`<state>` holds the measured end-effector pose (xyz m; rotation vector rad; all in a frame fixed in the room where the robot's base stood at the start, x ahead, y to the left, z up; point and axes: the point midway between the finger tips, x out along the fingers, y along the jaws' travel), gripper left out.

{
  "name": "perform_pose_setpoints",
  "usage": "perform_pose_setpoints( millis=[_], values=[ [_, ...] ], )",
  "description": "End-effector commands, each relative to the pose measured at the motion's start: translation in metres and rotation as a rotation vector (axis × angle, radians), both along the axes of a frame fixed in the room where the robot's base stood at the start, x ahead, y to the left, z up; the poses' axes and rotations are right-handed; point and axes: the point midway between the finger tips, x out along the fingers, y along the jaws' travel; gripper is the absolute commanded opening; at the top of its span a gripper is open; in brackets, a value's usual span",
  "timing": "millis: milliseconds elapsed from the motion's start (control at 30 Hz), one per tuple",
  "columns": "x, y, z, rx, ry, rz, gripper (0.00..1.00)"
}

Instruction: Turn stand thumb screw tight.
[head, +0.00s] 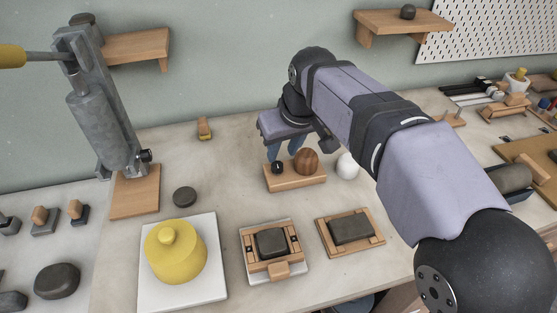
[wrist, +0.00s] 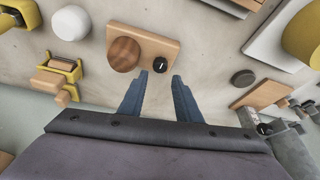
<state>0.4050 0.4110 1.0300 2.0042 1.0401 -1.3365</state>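A small black knob with a white mark (wrist: 243,79) sits on a wooden block (wrist: 165,49) beside a brown wooden ball (wrist: 123,54). In the head view the knob (head: 277,167) is at the left of the block (head: 296,179), with the ball (head: 306,161) to its right. Another dark knob (head: 145,155) sticks out from the side of the grey metal press (head: 103,122). I cannot tell for sure which knob is the stand thumb screw. My gripper (wrist: 160,76) is open and empty, its blue fingers apart from both knobs; in the head view it is behind the block (head: 286,151).
A white ball (head: 347,166) stands right of the block. In front are a yellow lidded pot (head: 175,252) on a white board and two wooden frames (head: 274,250) (head: 350,232) with dark pads. A dark disc (head: 184,197) lies left. Bench between press and block is mostly clear.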

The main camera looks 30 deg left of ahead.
Motion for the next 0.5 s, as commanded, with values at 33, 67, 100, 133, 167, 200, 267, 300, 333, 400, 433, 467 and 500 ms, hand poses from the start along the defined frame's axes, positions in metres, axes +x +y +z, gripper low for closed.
perform_pose_setpoints(
  millis=[33,67,100,133,167,200,267,300,333,400,433,467,500],
  values=[
    [0.001,0.001,-0.005,-0.003,0.003,0.000,0.31],
    [0.001,0.002,-0.008,-0.003,0.003,0.000,0.31],
    [0.002,0.004,-0.013,-0.003,0.003,0.000,0.31],
    [0.003,0.005,-0.017,-0.003,0.004,-0.001,0.31],
    [0.004,0.006,-0.020,-0.003,0.003,-0.001,0.31],
    [0.005,0.008,-0.025,-0.003,0.003,-0.001,0.31],
    [0.007,0.010,-0.033,-0.003,0.004,-0.001,0.31],
    [0.008,0.012,-0.037,-0.003,0.004,-0.001,0.31],
    [0.008,0.013,-0.041,-0.003,0.004,-0.001,0.31],
    [0.011,0.016,-0.048,-0.003,0.003,-0.001,0.31],
    [0.011,0.016,-0.050,-0.003,0.003,-0.001,0.31],
    [0.012,0.017,-0.052,-0.002,0.003,-0.001,0.31],
    [0.012,0.018,-0.055,-0.001,0.001,-0.001,0.31]
  ],
)
